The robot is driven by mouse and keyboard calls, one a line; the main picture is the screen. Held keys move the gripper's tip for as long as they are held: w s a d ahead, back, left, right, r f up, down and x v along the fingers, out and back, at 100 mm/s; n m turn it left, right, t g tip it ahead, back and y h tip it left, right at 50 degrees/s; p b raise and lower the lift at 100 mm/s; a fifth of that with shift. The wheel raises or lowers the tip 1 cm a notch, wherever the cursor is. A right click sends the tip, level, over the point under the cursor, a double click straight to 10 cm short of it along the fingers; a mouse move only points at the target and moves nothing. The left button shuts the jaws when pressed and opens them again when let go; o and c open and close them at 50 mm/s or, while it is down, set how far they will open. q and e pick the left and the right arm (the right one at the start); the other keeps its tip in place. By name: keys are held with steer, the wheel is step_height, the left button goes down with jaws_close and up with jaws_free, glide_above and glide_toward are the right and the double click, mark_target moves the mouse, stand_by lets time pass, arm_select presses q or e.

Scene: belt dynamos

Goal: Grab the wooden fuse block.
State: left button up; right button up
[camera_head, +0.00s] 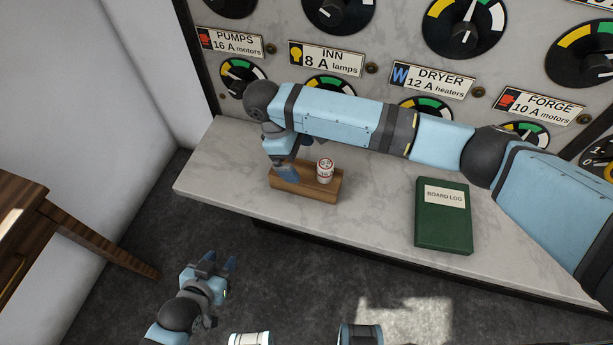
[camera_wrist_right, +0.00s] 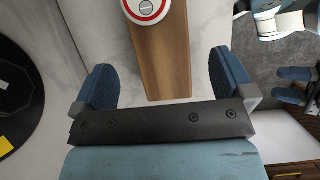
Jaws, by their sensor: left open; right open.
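The wooden fuse block (camera_head: 318,190) lies on the marble shelf, with a white and red round fuse (camera_head: 325,170) standing on it. My right gripper (camera_head: 292,166) is at the block's left end, and its arm reaches across from the right. In the right wrist view the wooden block (camera_wrist_right: 161,62) runs between the two open blue fingers (camera_wrist_right: 164,80), with a gap on each side. The fuse (camera_wrist_right: 146,8) shows at the top edge there. My left gripper (camera_head: 220,264) is open and empty, low over the dark floor in front of the shelf.
A green board log book (camera_head: 443,225) lies on the marble shelf (camera_head: 380,205) right of the block. The gauge panel (camera_head: 390,45) rises behind the shelf, close to my right arm. A wooden table (camera_head: 35,215) stands at the left. The shelf between block and book is clear.

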mark_target(307, 172)
steer(key=shift+p+x, duration=0.55)
steer(key=shift+x, duration=2.35)
steer(key=shift+a, duration=0.15)
steer(key=c, duration=1.3)
steer(key=shift+c, duration=0.2)
